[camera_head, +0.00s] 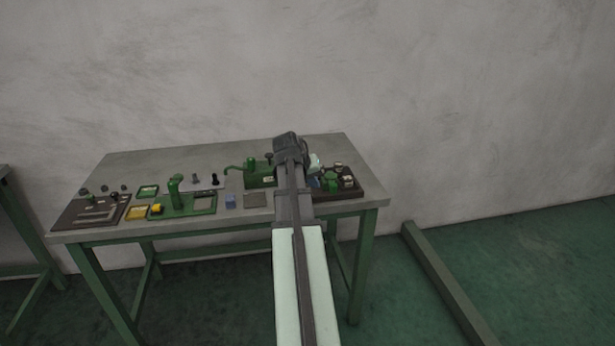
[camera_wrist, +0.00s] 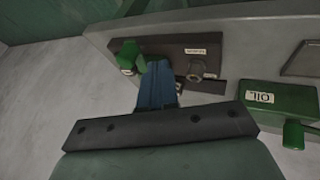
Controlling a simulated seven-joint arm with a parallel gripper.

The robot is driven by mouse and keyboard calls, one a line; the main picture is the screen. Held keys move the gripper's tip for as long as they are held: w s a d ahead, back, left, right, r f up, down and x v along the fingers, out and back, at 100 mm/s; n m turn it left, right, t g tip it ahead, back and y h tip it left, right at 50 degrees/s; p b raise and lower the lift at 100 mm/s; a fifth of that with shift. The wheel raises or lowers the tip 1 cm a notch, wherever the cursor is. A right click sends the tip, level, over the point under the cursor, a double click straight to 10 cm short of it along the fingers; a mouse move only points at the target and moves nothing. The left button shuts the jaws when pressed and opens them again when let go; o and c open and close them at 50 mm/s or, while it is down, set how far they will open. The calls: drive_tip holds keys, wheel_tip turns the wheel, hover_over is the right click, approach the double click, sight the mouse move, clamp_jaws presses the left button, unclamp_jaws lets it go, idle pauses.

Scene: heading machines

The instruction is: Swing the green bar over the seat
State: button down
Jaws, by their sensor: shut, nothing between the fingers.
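My gripper (camera_wrist: 158,66) shows in the wrist view as blue fingers, shut with nothing between them. They are over the dark base plate (camera_wrist: 185,50), right beside a green part (camera_wrist: 127,56) at the plate's left end; I cannot tell whether they touch. This green part may be the green bar. A round metal piece (camera_wrist: 197,70), perhaps the seat, is on the plate to the right of the fingers. In the head view the green part (camera_head: 331,181) and plate (camera_head: 345,194) are at the table's right end, partly hidden by my arm.
A green box labelled OIL (camera_wrist: 278,98) stands beside the plate; it also shows in the head view (camera_head: 257,181). A green fixture (camera_head: 185,205), a yellow tray (camera_head: 137,212) and a dark board (camera_head: 88,213) are further left. The table's back strip (camera_head: 200,158) is clear.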

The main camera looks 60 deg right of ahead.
sight(332, 186)
drive_tip(key=shift+s+d+f, duration=0.25)
drive_tip(key=shift+s+d, duration=0.9)
drive_tip(key=shift+s, duration=0.05)
drive_tip(key=shift+s, duration=0.1)
drive_tip(key=shift+s+d+n+t, duration=0.25)
drive_tip(key=shift+s+n+t, duration=0.25)
drive_tip(key=shift+s+n, duration=0.4)
drive_tip(key=s+d+n+t+y, duration=0.1)
drive_tip(key=d+n+t+y, duration=0.1)
drive_tip(key=d+n, duration=0.3)
drive_tip(key=s+d+n+t+y, duration=0.2)
drive_tip(key=d+n, duration=0.3)
drive_tip(key=n, duration=0.1)
drive_tip(key=s+d+n+t+y, duration=0.2)
drive_tip(key=d+n, duration=0.2)
drive_tip(key=n, duration=0.2)
drive_tip(key=shift+d+t+y, duration=0.3)
drive_tip(key=shift+d, duration=0.1)
drive_tip(key=shift+w+d, duration=0.35)
drive_tip(key=shift+d, duration=0.25)
